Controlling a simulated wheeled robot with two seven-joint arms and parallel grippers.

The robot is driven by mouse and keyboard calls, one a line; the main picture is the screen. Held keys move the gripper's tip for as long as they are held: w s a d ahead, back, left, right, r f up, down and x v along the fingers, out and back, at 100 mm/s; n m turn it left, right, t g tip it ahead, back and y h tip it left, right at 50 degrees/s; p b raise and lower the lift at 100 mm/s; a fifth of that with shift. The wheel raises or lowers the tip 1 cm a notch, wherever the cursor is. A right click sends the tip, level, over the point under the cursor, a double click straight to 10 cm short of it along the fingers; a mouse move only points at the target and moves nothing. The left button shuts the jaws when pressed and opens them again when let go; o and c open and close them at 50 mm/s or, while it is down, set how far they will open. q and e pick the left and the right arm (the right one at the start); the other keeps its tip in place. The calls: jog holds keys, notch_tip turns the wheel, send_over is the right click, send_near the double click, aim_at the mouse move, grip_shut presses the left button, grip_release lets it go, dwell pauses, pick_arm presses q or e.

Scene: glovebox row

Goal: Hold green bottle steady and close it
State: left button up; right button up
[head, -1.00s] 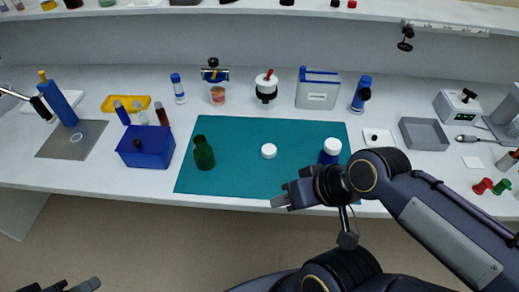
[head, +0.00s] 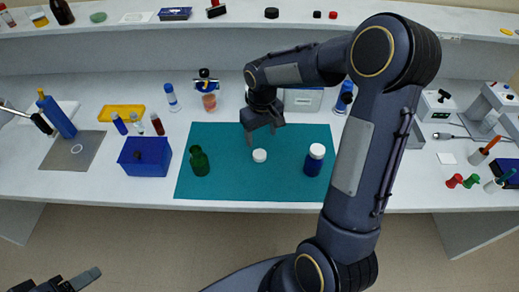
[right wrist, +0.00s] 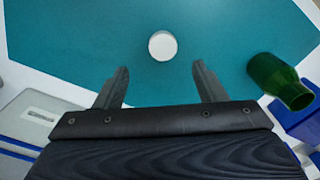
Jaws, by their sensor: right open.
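The green bottle (head: 199,162) stands upright and uncapped on the left part of the teal mat (head: 225,188). It also shows at the right of the right wrist view (right wrist: 280,82). A white cap (head: 260,156) lies on the mat to the bottle's right, and in the right wrist view (right wrist: 163,46) it lies beyond the fingertips, between their lines. My right gripper (head: 263,138) is open and empty, pointing down close to the cap. My left gripper (head: 75,282) is only partly in view at the bottom left, away from the bottle; its opening is unclear.
A blue bottle with a white cap (head: 314,165) stands at the mat's right, close to my right arm. A blue box (head: 145,157) stands left of the mat. A yellow tray (head: 122,112) and several vials are behind it. The mat's front is clear.

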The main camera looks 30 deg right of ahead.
aim_at(261, 153)
jog(key=shift+w+f, duration=0.2)
jog(key=shift+f, duration=0.1)
jog(key=shift+f, duration=1.3)
